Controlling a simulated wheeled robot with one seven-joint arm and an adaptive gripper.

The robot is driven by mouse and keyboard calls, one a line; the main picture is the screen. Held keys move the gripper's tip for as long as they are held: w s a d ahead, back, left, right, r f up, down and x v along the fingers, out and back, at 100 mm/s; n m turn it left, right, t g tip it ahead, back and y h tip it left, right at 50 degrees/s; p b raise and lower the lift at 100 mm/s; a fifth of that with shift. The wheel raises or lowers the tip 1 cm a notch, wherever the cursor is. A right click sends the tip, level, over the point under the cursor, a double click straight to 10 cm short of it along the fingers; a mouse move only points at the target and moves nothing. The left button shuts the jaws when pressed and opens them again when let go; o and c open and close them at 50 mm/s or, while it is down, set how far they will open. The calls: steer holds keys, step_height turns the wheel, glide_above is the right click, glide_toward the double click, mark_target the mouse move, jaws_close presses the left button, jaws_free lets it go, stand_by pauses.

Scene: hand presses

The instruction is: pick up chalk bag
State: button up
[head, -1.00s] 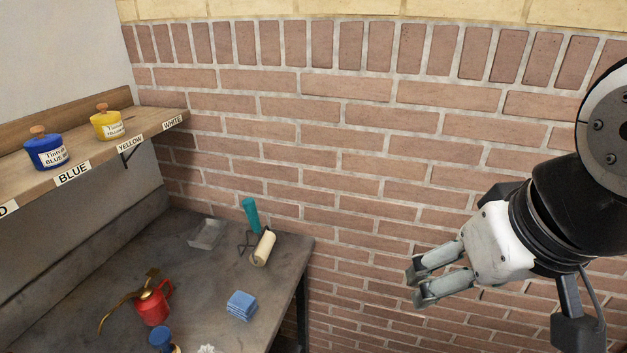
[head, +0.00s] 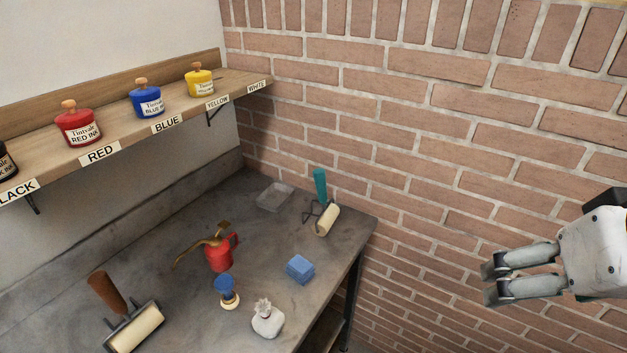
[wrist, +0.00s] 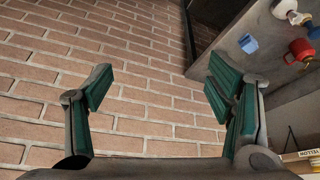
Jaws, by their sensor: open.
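The chalk bag (head: 267,320) is a small white pouch with a gathered top. It stands near the front edge of the grey table (head: 210,325) in the head view. My gripper (head: 487,282) is at the right of the head view, in front of the brick wall and well to the right of the table. Its fingers are apart and empty. In the wrist view my gripper (wrist: 155,90) shows two green-padded fingers spread wide, with only brick wall between them. A white shape at the top of the wrist view may be the bag, but I cannot tell.
Near the bag are a blue-topped stamp (head: 226,291), a blue block (head: 300,269) and a red oil can (head: 219,255). A brown-handled roller (head: 133,328), a teal-handled roller (head: 325,220) and a clear tray (head: 274,197) also lie there. An ink shelf (head: 130,125) hangs above.

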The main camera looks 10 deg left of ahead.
steer(key=w+a+n+g+y+p, duration=0.1)
steer(key=w+a+n+g, duration=0.1)
steer(key=w+a+n, duration=0.4)
steer(key=n+g+h+p, duration=0.1)
steer(key=n+g+p, duration=0.15)
steer(key=n, duration=0.95)
glide_above(267, 316)
steer(key=w, duration=0.2)
steer(key=shift+g, duration=0.25)
step_height(267, 316, down, 17)
steer(key=shift+a+r, duration=0.15)
steer(key=shift+r, duration=0.05)
steer(key=shift+a+f, duration=0.2)
steer(key=shift+f, duration=0.1)
step_height(267, 316, down, 8)
steer(key=b, duration=0.4)
steer(key=shift+s+d+f+b, duration=0.1)
steer(key=shift+s+f+b, duration=0.15)
steer(key=shift+f+b, duration=0.95)
steer(key=shift+s+d+f+b, duration=0.15)
steer(key=shift+f+b, duration=0.4)
steer(key=shift+f, duration=1.15)
steer(key=shift+s+a, duration=0.1)
steer(key=shift+c, duration=0.2)
